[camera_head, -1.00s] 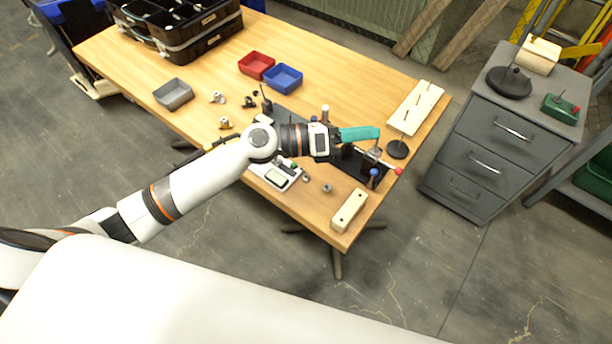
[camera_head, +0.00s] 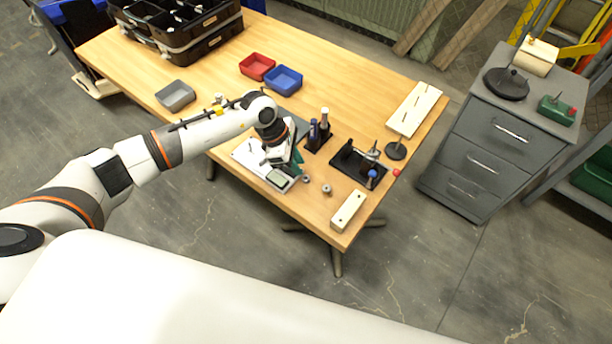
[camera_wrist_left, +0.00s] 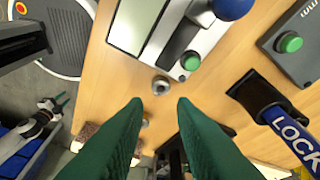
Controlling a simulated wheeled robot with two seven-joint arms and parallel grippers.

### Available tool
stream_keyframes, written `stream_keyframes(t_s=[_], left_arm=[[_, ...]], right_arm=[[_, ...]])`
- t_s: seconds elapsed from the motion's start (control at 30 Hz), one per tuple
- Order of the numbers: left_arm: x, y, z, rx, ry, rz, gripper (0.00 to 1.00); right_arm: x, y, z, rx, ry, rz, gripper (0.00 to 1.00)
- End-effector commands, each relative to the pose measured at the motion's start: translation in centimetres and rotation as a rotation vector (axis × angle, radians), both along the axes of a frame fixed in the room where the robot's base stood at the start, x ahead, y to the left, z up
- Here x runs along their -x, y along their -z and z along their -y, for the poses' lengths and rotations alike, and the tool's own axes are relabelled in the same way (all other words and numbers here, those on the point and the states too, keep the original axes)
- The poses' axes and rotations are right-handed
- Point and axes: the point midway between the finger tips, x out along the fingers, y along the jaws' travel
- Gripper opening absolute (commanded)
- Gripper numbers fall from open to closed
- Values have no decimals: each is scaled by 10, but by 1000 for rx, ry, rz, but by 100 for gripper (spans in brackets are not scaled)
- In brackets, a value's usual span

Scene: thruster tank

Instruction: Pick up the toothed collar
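My left gripper (camera_head: 297,165) is tilted down over the table beside the white scale (camera_head: 240,152). Its green fingers (camera_wrist_left: 159,103) are apart, with nothing between the tips. A small round metal ring (camera_wrist_left: 161,85) lies on the wood just beyond the fingertips, beside the scale's green button. In the head view, one small grey ring (camera_head: 305,178) lies by the scale and another (camera_head: 326,189) farther right. I cannot make out teeth, so which is the toothed collar is unclear. What looks like my right gripper (camera_wrist_left: 56,107) shows small in the wrist view.
A black holder with upright cylinders (camera_head: 318,136) and a black fixture (camera_head: 357,160) stand right of the gripper. A pale block (camera_head: 349,209) lies near the front corner. Red (camera_head: 256,66), blue (camera_head: 283,79) and grey (camera_head: 175,96) bins stand farther back.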

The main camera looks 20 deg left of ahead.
Motion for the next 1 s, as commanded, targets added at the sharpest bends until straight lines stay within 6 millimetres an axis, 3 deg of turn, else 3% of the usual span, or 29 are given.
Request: stream_keyframes(t_s=[0.4, 0.67, 0.83, 1.0], left_arm=[[-4, 46, 17, 2, -1, -2, 24], [-5, 50, 18, 2, -1, 0, 24], [-5, 50, 18, 2, -1, 0, 1], [-5, 50, 18, 2, -1, 0, 0]], right_arm=[[0, -17, -3, -3, 1, 0, 36], [0, -17, -3, -3, 1, 0, 36], [0, -17, -3, -3, 2, 0, 36], [0, -17, -2, -3, 2, 0, 36]])
